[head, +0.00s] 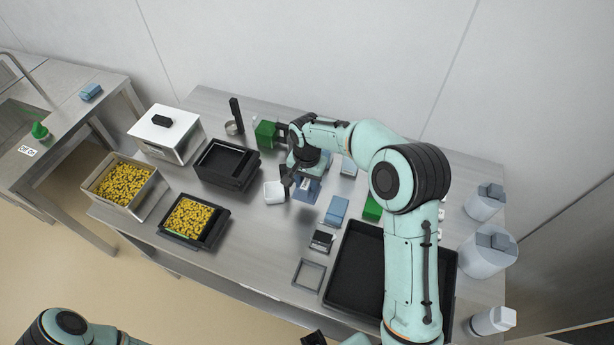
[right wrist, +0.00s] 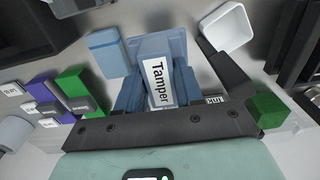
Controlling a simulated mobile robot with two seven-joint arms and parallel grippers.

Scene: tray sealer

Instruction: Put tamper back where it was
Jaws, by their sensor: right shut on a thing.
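The tamper (right wrist: 144,50) is a blue block with a white "Tamper" label, in the middle of the right wrist view. My right gripper (right wrist: 160,98) is shut on it, with blue pieces close on both sides of the label. In the head view my right gripper (head: 292,180) points down over the back middle of the table, beside a blue piece (head: 308,191). The gripper and arm hide most of the tamper there, and whether its underside touches anything is hidden.
A white tub (head: 274,192) stands just left of the gripper, and a light blue block (head: 336,210) to its right. A green block (head: 266,134) is behind. Black trays (head: 226,164) and a large black tray (head: 350,262) flank the area. A grey frame (head: 309,275) lies in front.

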